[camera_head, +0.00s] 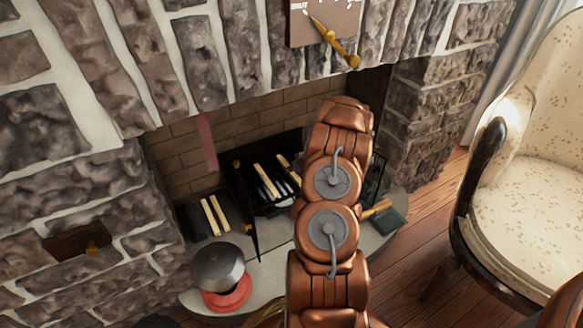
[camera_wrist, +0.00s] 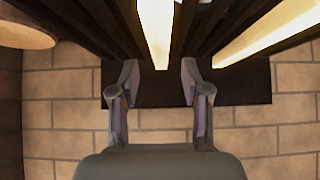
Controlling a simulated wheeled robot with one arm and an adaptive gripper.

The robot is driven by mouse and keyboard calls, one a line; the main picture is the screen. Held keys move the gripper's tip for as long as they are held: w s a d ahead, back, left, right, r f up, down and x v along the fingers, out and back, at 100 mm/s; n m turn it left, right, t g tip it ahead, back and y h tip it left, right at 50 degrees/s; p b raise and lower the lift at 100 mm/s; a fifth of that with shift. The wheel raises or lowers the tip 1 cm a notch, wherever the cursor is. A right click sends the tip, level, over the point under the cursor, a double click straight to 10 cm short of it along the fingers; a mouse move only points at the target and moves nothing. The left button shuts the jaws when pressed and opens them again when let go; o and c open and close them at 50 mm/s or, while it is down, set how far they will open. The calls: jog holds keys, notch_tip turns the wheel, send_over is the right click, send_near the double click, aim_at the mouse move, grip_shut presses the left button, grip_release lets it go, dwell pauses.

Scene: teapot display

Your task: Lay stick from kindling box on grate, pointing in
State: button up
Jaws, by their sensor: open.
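In the wrist view my gripper (camera_wrist: 160,80) is open, with its two fingers apart. The end of a pale stick (camera_wrist: 157,35) lies just ahead of the gap between the fingertips, on the dark bars of the grate (camera_wrist: 100,25). A second pale stick (camera_wrist: 275,30) lies slanted at the right. In the head view pale sticks (camera_head: 265,180) lie on dark bars inside the fireplace. My arm hides the gripper there. A dark holder with two pale sticks (camera_head: 209,216) stands at the left of the hearth. I cannot tell for sure which container is the kindling box.
A metal pot (camera_head: 217,266) sits over a red round base at the front left. A green object (camera_head: 388,221) lies at the right. An armchair (camera_head: 535,180) stands farther right.

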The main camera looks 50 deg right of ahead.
jog(key=p+v, duration=0.1)
jog(key=v, duration=0.6)
jog(key=shift+s+r+p, duration=0.3)
jog(key=shift+p, duration=0.05)
jog(key=shift+a, duration=0.15)
